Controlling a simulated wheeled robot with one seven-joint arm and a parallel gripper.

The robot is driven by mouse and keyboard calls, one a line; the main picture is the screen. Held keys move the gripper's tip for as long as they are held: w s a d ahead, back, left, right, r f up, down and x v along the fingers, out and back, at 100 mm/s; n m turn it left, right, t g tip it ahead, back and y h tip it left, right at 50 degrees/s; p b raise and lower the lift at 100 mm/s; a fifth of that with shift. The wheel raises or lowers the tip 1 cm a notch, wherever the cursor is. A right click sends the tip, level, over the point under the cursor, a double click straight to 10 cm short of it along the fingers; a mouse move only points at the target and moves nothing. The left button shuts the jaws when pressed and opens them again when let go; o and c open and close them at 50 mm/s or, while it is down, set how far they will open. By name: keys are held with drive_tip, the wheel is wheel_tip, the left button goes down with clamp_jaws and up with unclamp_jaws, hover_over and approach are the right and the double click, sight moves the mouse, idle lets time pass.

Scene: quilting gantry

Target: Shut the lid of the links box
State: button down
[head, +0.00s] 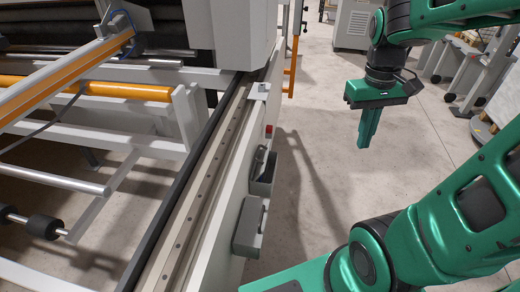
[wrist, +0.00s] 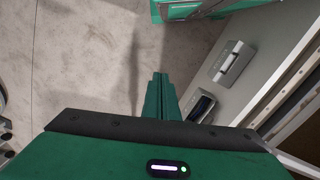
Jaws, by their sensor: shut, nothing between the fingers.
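Two small grey boxes are fixed to the side of the gantry rail, and no label shows which is the links box. The farther box (head: 262,184) seems to have its lid (head: 259,160) raised; in the wrist view this box (wrist: 199,106) shows a dark inside. The nearer box (head: 247,230) looks shut, with a handle on it; it also shows in the wrist view (wrist: 233,63). My gripper (head: 363,147) is shut and empty, pointing down over the floor, right of both boxes and apart from them. Its fingertips (wrist: 160,75) show in the wrist view.
The gantry's long rail (head: 205,165) runs along the left, with rollers and bars beyond it. A red button (head: 269,129) sits on its side, past the boxes. An orange post (head: 293,66) stands farther back. The concrete floor (head: 320,185) between gantry and gripper is clear.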

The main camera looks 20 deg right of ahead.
drive_tip(key=w+a+n, duration=0.2)
drive_tip(key=w+n, duration=0.1)
drive_tip(key=w, duration=0.5)
drive_tip(key=n+g+h, duration=0.1)
drive_tip(key=n+h, duration=0.2)
drive_tip(key=n, duration=0.9)
hover_over(265, 157)
drive_tip(key=w+a, duration=0.2)
drive_tip(key=a, duration=0.1)
wheel_tip(265, 157, down, 15)
drive_tip(key=shift+y, duration=0.3)
drive_tip(key=x, duration=0.9)
drive_tip(key=shift+w+f, duration=0.1)
drive_tip(key=shift+f, duration=0.05)
drive_tip(key=shift+a, duration=0.2)
drive_tip(key=shift+d, duration=0.1)
